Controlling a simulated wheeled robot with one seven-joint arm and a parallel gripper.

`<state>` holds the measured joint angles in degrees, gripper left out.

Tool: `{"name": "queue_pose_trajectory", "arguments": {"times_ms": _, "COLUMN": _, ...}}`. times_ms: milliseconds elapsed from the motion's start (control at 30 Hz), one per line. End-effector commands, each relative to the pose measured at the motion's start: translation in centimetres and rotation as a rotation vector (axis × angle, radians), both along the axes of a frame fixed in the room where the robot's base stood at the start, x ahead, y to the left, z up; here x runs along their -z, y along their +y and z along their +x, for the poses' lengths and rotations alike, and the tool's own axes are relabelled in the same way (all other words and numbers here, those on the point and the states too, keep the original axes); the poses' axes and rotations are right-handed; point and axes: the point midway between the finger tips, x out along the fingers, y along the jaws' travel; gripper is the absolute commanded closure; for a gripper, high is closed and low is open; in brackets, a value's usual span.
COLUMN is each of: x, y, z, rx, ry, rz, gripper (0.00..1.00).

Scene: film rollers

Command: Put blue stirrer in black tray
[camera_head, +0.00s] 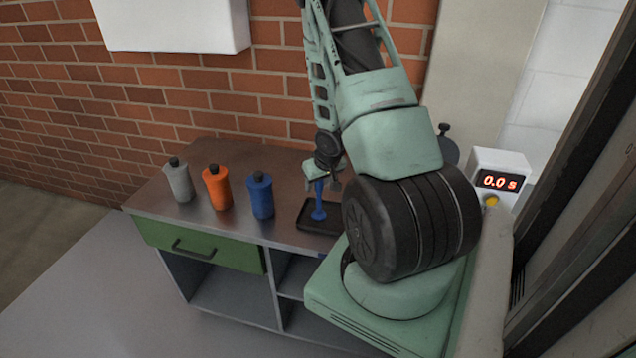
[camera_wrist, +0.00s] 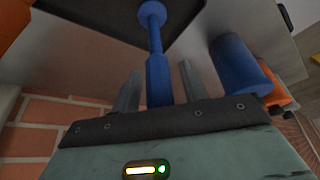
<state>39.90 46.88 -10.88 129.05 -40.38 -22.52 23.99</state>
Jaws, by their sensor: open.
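The blue stirrer (camera_head: 319,206) stands about upright with its disc end over the black tray (camera_head: 308,226) on the worktop. In the wrist view the stirrer (camera_wrist: 152,40) runs from its disc, seen against the black tray (camera_wrist: 95,12), back between my fingers. My gripper (camera_head: 327,183) is at the stirrer's upper end. In the wrist view the two fingers of my gripper (camera_wrist: 160,84) are apart, one on each side of the handle, with gaps visible. Whether the disc rests on the tray floor is hard to tell.
A grey bottle (camera_head: 179,182), an orange bottle (camera_head: 217,188) and a blue bottle (camera_head: 260,196) stand left of the tray. The worktop (camera_head: 160,205) meets a brick wall behind. A timer (camera_head: 500,182) reading 0.0 s stands at right.

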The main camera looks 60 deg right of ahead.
Motion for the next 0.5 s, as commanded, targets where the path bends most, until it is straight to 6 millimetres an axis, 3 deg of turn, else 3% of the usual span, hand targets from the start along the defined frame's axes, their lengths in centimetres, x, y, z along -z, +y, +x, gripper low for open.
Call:
{"name": "queue_pose_trajectory", "arguments": {"times_ms": 267, "x": -2.5, "y": 0.3, "z": -0.7, "rx": 0.001, "ry": -0.003, "rz": -0.002, "gripper": 0.56}}
{"name": "queue_pose_trajectory", "arguments": {"times_ms": 500, "x": -7.1, "y": 1.2, "z": -2.4, "rx": 0.003, "ry": -0.005, "rz": -0.003, "gripper": 0.56}}
